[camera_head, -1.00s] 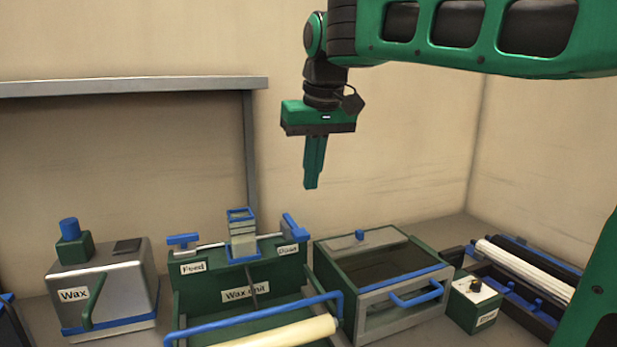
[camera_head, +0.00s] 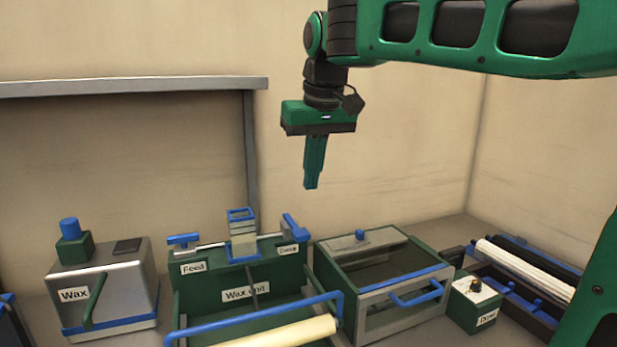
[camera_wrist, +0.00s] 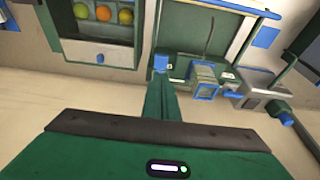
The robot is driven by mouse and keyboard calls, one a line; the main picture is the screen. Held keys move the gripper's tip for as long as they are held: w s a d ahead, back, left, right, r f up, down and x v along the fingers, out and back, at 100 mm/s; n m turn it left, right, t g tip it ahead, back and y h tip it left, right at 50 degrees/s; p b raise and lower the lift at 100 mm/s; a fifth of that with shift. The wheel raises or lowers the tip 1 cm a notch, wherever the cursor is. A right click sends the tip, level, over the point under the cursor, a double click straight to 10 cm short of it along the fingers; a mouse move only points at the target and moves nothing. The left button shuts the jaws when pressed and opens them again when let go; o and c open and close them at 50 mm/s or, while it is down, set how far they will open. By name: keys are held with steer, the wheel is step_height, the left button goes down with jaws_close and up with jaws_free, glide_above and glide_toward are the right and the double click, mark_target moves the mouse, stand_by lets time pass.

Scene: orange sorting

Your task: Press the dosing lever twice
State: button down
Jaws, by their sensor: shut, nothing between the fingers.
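The dosing lever, a blue handle (camera_head: 294,227), stands at the right end of the wax unit (camera_head: 225,277), above a small label that seems to read "Dose". It is tilted. My gripper (camera_head: 311,187) is shut and empty, pointing down, apart from the lever and above and slightly right of it in the head view. In the wrist view, my shut fingers (camera_wrist: 160,82) reach toward a blue block (camera_wrist: 160,62) that appears to be the lever's handle. The finger tips overlap its lower edge in the picture, but the head view shows a gap.
A blue feed lever (camera_head: 184,240) and a hopper (camera_head: 242,235) are on the wax unit. A wax box (camera_head: 110,290) stands left. A lidded box (camera_head: 355,247) stands right; fruit (camera_wrist: 104,14) shows in the wrist view. A small dial box (camera_head: 474,312) and roller tray (camera_head: 560,320) lie farther right.

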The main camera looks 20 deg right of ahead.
steer(key=s+d+f+m+g, duration=0.2)
steer(key=s+d+f+m, duration=0.2)
steer(key=s+d+f, duration=0.9)
steer(key=s+d+f+m+g, duration=0.1)
steer(key=s+d+f, duration=0.3)
steer(key=s+f, duration=0.8)
steer(key=shift+s+f+m, duration=0.3)
steer(key=shift+s+m, duration=0.4)
steer(key=shift+s, duration=0.35)
steer(key=shift+d, duration=0.1)
